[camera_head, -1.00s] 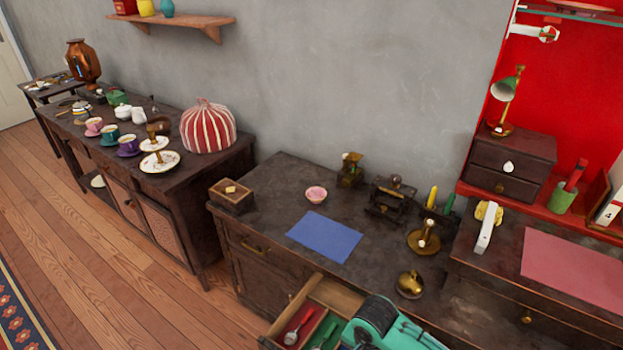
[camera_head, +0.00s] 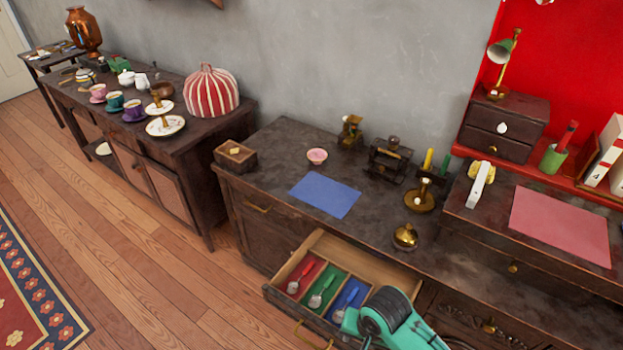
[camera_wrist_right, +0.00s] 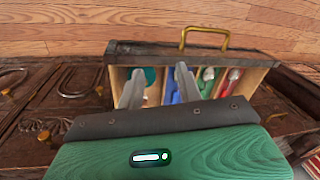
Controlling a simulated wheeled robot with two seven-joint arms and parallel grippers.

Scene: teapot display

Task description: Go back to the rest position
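My right gripper (camera_wrist_right: 158,74) is open, with its two grey fingers apart and nothing seen between them. In the wrist view the fingers point toward the open drawer (camera_wrist_right: 245,62), overlapping it. In the head view my teal right arm comes in at the bottom, in front of the drawer's right end (camera_head: 405,275); its fingertips cannot be made out there. My left gripper is not in view.
The dark cabinet top holds a blue mat (camera_head: 325,195), a brass pot (camera_head: 405,236), a candle holder (camera_head: 420,200) and a wooden box (camera_head: 235,155). A pink mat (camera_head: 560,225) lies on the raised right section. The floor (camera_head: 150,270) left of the drawer is clear.

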